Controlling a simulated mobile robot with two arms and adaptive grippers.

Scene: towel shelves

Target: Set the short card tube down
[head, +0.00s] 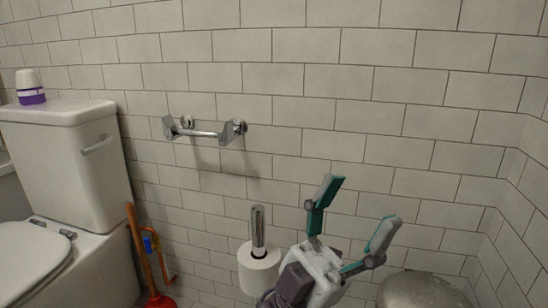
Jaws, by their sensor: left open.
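My left gripper (359,206) is at the lower middle of the head view, in front of the tiled wall. Its two teal-and-grey fingers are spread wide, with nothing between them. I cannot make out a short card tube anywhere in this view. My right gripper is not in view.
A chrome holder (207,133) on the wall has a bare bar. A white paper roll (262,272) sits on an upright chrome stand left of my gripper. A toilet (75,160), a plunger (159,300) and a round metal lid (415,291) also show. A white-and-purple container (30,88) tops the tank.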

